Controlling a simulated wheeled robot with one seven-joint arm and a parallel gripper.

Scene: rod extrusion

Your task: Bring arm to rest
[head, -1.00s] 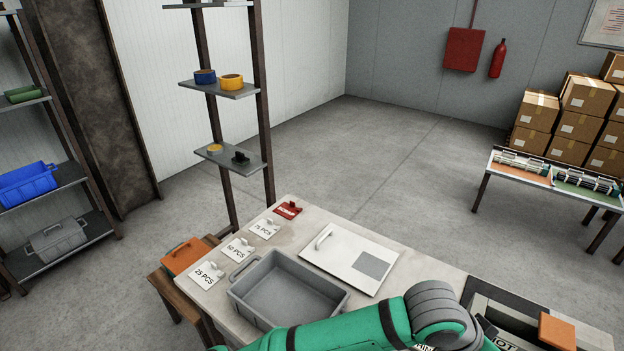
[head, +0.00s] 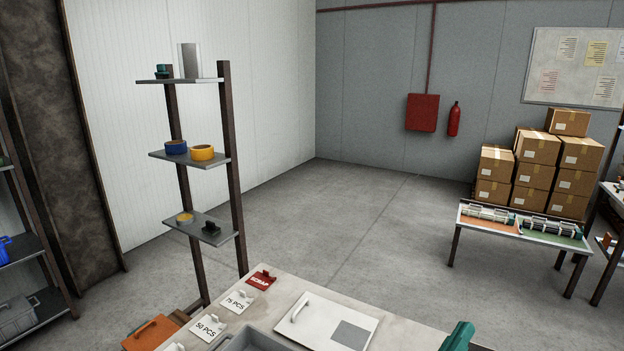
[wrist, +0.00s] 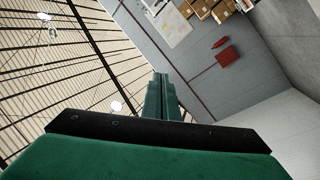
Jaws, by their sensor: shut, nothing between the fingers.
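My gripper (wrist: 162,98) shows in the wrist view as two green fingers pressed together, shut and empty. Past it the wrist view shows the ceiling, the grey wall and boxes in a tilted picture. In the head view a small green part of my arm (head: 458,336) shows at the bottom edge, right of the white panel. The fingers themselves are not in the head view.
A work table (head: 385,342) carries a grey bin (head: 250,342), a white panel with a handle (head: 325,318) and count cards. A narrow shelf (head: 205,232) stands behind it. Boxes (head: 535,148) and a side table (head: 525,240) stand at right. Open floor (head: 370,220) lies between.

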